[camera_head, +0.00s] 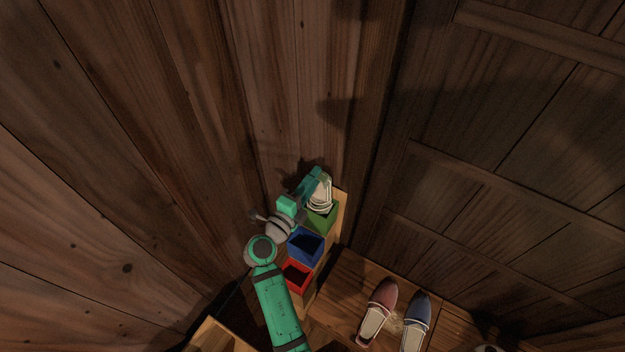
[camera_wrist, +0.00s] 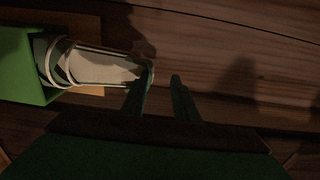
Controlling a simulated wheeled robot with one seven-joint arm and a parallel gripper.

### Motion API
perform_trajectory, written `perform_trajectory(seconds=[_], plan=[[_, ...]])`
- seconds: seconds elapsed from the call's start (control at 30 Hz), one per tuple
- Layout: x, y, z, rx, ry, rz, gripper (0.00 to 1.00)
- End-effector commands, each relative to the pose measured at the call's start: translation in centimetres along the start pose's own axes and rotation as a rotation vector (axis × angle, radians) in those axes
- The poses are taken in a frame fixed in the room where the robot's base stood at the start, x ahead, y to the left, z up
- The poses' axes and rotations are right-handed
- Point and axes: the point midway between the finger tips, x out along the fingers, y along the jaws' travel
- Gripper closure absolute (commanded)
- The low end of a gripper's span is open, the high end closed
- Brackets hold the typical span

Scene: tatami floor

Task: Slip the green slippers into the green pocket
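The green slippers (camera_head: 321,193) have pale soles and white-edged straps; I cannot tell whether one or both show. In the wrist view the slippers (camera_wrist: 100,68) lie with the strap end at the mouth of the green pocket (camera_wrist: 22,75) and the pale heel end sticking out. The green pocket (camera_head: 322,219) is the farthest of the row in the head view. My gripper (camera_wrist: 162,78) is open, its two fingers apart with only dark wood between them. The left finger is at the heel end, overlapping it in view; I cannot tell whether they touch.
A blue pocket (camera_head: 306,246) and a red pocket (camera_head: 297,276) stand in line on the same wooden rack. A red slipper (camera_head: 377,311) and a blue slipper (camera_head: 415,322) lie on the wooden surface to the right. Plank walls rise close behind the rack.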

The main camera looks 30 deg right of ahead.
Motion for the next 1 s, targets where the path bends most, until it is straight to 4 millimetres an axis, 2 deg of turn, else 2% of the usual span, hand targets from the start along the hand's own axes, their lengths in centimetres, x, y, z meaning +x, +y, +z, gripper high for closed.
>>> perform_trajectory(seconds=[0.27, 0.7, 0.83, 1.0], plan=[[-0.8, 0.0, 0.0, 0.0, 0.0, 0.0, 0.73], [-8.4, 0.1, 0.0, -0.001, 0.0, 0.001, 0.73], [-10.0, 0.0, 0.2, 0.0, -0.002, 0.0, 0.73], [-10.8, 0.0, 0.2, 0.0, -0.003, 0.0, 0.73]])
